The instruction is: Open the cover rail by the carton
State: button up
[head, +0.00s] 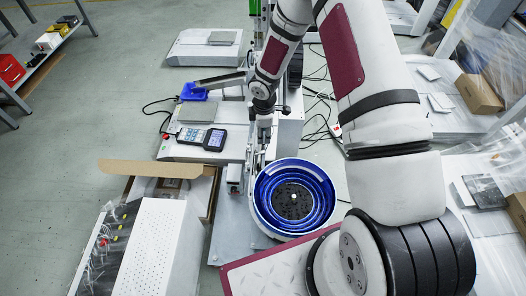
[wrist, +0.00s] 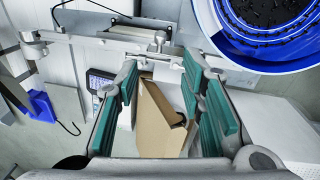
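My gripper (head: 262,132) points down beside the blue bowl feeder in the head view. In the wrist view my gripper (wrist: 160,68) is open, with its two teal-padded fingers well apart and nothing clasped. A pale metal rail (wrist: 108,42) runs across the upper wrist view, just beyond the fingertips; I cannot tell if it touches them or if it is the cover rail. The open brown carton (wrist: 155,118) shows between the fingers, farther below. In the head view the carton (head: 150,168) stands left of the gripper, its flap spread.
The blue bowl feeder (head: 262,205) with dark screws stands close to my gripper, and it also shows in the wrist view (wrist: 225,40). A handheld keypad device (head: 203,138) lies behind the carton. A white perforated cabinet (head: 150,245) stands in front.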

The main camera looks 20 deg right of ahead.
aim_at(263, 151)
jog(key=f+b, duration=0.1)
jog(key=f, duration=0.3)
jog(key=w+f+b, duration=0.1)
jog(key=f, duration=0.3)
jog(key=f+b, duration=0.2)
jog(key=f, duration=0.2)
jog(key=shift+w+d+f, duration=0.2)
jog(key=shift+f, duration=0.2)
jog(key=shift+c, duration=0.2)
grip_shut()
